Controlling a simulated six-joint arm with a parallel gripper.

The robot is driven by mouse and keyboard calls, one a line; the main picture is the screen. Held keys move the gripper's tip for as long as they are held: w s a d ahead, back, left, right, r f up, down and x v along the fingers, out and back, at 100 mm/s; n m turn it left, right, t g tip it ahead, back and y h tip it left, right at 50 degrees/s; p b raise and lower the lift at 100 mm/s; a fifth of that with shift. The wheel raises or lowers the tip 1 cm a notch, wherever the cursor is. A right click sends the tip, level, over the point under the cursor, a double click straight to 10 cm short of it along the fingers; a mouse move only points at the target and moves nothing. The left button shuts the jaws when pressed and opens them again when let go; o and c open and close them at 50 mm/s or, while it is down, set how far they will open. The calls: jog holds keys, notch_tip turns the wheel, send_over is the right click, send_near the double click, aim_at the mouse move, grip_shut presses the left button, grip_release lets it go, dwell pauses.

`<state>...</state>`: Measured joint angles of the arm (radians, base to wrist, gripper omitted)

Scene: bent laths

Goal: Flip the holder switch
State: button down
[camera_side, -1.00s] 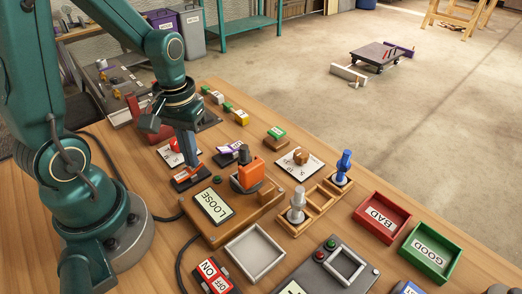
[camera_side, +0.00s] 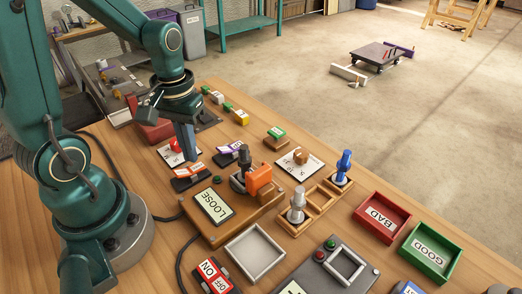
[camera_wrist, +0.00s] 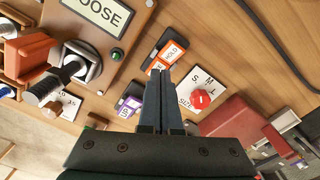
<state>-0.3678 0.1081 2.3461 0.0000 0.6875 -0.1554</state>
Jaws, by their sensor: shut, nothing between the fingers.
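The holder switch is a dark rocker switch with orange-and-white labels (camera_side: 188,177) on the wooden bench; one label in the wrist view (camera_wrist: 172,50) seems to read HOLD. My gripper (camera_side: 189,158) is shut and empty, its fingers pointing down just above this switch. In the wrist view the fingertips (camera_wrist: 164,74) lie over the switch's near edge and hide part of it; I cannot tell if they touch. The orange holder block (camera_side: 259,180) is tipped beside a dark-topped metal peg (camera_side: 244,156) on the wooden box labelled LOOSE (camera_side: 214,206).
A purple-labelled switch (camera_side: 231,153) stands close to the right. A red-knobbed dial (camera_wrist: 200,99) on a white plate is close behind the fingers. A wooden rack (camera_side: 318,201) with pegs, a red BAD tray (camera_side: 381,217) and a green GOOD tray (camera_side: 431,250) stand to the right.

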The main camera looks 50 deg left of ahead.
aim_at(194, 168)
jog(key=shift+r, duration=2.45)
